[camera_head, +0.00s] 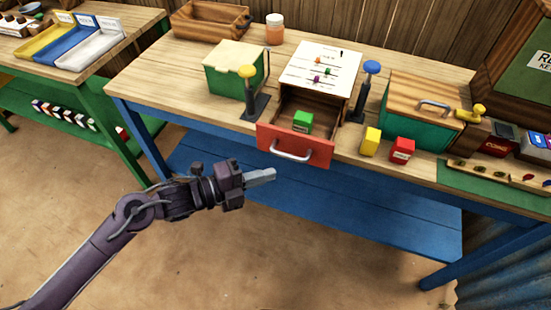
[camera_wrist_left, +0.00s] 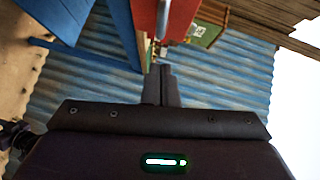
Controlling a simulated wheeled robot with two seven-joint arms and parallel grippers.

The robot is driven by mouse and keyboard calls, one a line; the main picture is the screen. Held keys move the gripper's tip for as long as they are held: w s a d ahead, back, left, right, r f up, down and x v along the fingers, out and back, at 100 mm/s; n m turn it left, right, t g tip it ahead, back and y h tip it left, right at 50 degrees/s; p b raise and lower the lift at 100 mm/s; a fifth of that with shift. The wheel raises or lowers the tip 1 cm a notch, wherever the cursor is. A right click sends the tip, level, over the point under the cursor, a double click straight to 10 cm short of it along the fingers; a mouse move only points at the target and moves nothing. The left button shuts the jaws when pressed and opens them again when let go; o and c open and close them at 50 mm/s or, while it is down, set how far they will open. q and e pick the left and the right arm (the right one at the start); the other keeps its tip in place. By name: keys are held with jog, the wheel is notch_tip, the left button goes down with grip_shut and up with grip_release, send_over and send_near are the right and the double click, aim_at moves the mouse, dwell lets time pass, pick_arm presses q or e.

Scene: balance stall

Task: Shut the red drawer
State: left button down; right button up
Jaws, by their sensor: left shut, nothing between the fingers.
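The red drawer (camera_head: 319,154) is pulled out of its small white-topped cabinet (camera_head: 322,68) on the wooden table. It has a pale bar handle (camera_head: 291,153) on its front, and a green block (camera_head: 302,122) lies inside. My left gripper (camera_head: 272,174) is shut and empty, in front of the drawer and a little below and left of the handle; I see a gap between them. In the left wrist view the shut fingers (camera_wrist_left: 161,70) point towards the red drawer front (camera_wrist_left: 181,18) near its handle (camera_wrist_left: 163,20). My right gripper is not in view.
A yellow block (camera_head: 370,142) and a red block (camera_head: 401,150) stand right of the drawer. A green box (camera_head: 232,75) is at left. The floor before the table is clear.

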pick_arm(q)
jog(key=shift+w+d+f+p, duration=0.2)
jog(key=shift+w+d, duration=0.25)
jog(key=shift+w, duration=0.3)
jog(key=shift+w+d+f+p, duration=0.2)
jog(key=shift+w+d, duration=0.25)
jog(key=shift+w, duration=0.35)
jog(key=shift+w+d+f+p, duration=0.2)
jog(key=shift+w+d, duration=0.25)
jog(key=shift+w, duration=0.3)
